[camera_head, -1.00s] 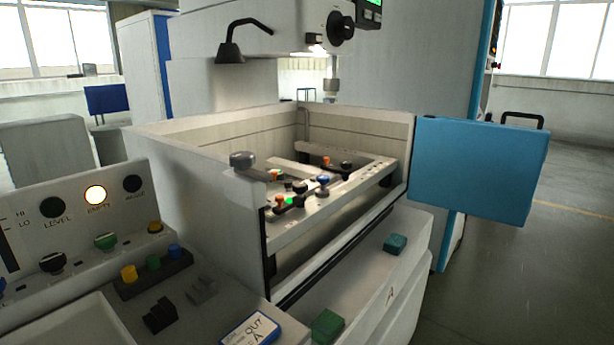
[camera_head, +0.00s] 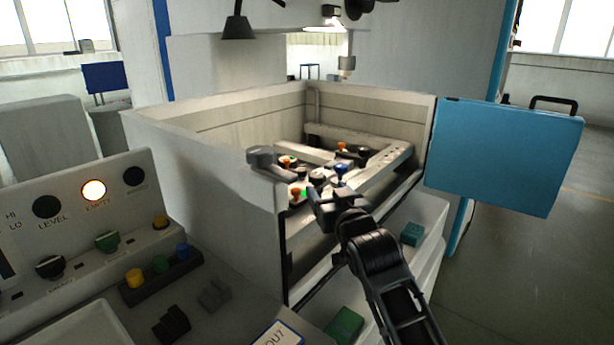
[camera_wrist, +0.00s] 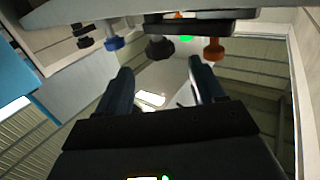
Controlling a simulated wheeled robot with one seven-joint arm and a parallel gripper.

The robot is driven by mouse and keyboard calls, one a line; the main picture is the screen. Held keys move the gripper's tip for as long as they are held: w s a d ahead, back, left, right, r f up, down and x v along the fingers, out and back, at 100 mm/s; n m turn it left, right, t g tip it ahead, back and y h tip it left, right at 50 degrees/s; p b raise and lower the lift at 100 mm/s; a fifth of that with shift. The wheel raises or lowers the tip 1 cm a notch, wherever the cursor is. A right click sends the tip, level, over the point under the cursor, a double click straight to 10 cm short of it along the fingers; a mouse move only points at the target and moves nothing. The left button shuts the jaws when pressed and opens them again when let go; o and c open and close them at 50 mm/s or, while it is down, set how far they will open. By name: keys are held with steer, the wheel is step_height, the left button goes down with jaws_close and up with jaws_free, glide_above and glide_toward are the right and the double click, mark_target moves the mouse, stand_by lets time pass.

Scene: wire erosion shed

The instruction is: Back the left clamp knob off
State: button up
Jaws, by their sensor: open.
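A cluster of clamp knobs sits on the pale work frame (camera_head: 385,165) inside the open tank. My gripper (camera_head: 318,200) is at the near edge of the frame, close to the orange knob. In the wrist view its two fingers (camera_wrist: 160,80) are apart with nothing between them.
A blue door (camera_head: 505,155) hangs open at right. A control panel (camera_head: 85,215) fills the lower left. Teal blocks (camera_head: 412,234) lie on the ledge.

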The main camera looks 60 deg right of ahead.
mark_target(319, 180)
steer(key=p+x, duration=0.1)
steer(key=x, duration=0.7)
steer(key=shift+w+d+r+p, duration=0.1)
steer(key=shift+r+p, duration=0.05)
steer(key=shift+p, duration=0.15)
steer(key=c, duration=0.9)
steer(key=shift+c, duration=0.2)
